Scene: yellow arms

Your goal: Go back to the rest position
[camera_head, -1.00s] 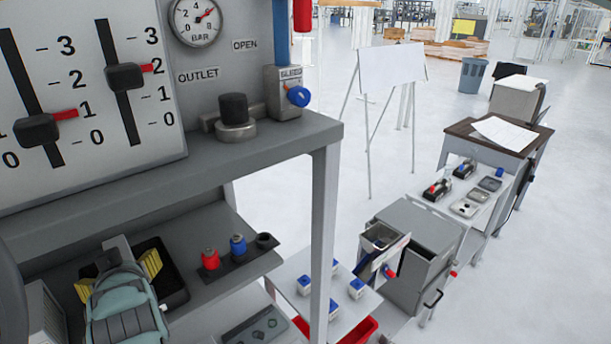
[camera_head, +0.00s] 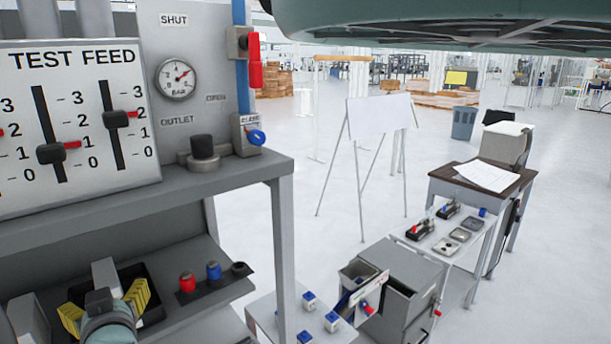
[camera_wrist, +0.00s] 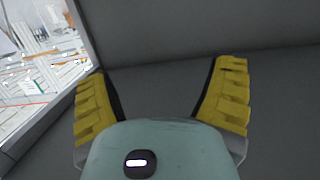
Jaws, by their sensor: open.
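My gripper (camera_wrist: 163,95) has two yellow ridged fingers spread apart, with nothing between them in the wrist view. Beyond them is a plain dark grey surface. In the head view my gripper (camera_head: 103,304) is at the lower left, over the lower shelf of the grey bench, in front of a black tray. The rest of the gripper is cut off by the bottom edge. A pale green part of my own arm crosses the top of the head view.
A red knob (camera_head: 187,283) and a blue knob (camera_head: 214,271) stand on the lower shelf right of my gripper. The upper shelf (camera_head: 120,195) carries the TEST FEED panel (camera_head: 75,125). A grey cabinet (camera_head: 400,282) with an open drawer stands right. Open floor lies beyond.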

